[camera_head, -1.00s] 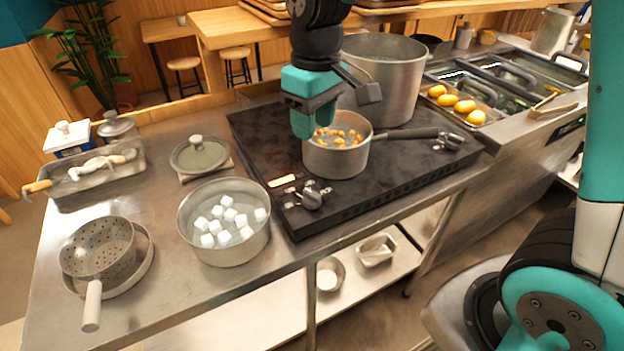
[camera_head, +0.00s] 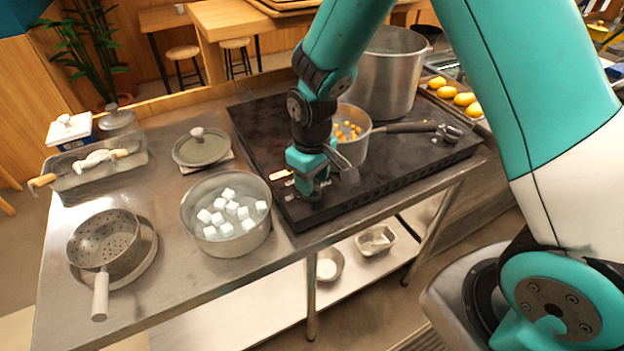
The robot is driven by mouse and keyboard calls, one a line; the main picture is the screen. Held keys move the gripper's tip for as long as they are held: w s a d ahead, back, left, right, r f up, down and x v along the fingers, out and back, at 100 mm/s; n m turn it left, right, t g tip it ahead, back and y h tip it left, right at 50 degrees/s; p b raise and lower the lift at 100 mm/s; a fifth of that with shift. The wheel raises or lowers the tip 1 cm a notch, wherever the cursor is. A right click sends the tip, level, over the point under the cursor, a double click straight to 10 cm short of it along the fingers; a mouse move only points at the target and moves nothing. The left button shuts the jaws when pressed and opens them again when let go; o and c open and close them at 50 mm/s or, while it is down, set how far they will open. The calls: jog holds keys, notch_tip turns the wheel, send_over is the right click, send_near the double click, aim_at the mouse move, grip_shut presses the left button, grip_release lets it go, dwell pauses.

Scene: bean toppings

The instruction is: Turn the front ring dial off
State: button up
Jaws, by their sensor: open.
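The black cooktop (camera_head: 262,136) sits on the steel counter. The front ring dial is at the cooktop's front left corner, and my gripper hides it. My gripper (camera_head: 312,192) points down right over that spot. I cannot tell whether its fingers touch the dial. A small saucepan (camera_head: 357,150) with beans stands on the cooktop behind my gripper, partly covered by my arm. The other dial (camera_head: 449,133) is at the cooktop's right end.
A pot of white cubes (camera_head: 226,243) stands left of my gripper, close to the cooktop's edge. A large stockpot (camera_head: 386,78) stands behind the saucepan. A lid (camera_head: 201,147), a strainer (camera_head: 105,243) and a tray (camera_head: 97,171) lie further left.

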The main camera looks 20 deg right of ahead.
jog(key=shift+f, duration=0.7)
grip_shut()
jog(key=shift+n, duration=0.4)
jog(key=n, duration=0.3)
jog(key=shift+n, duration=2.6)
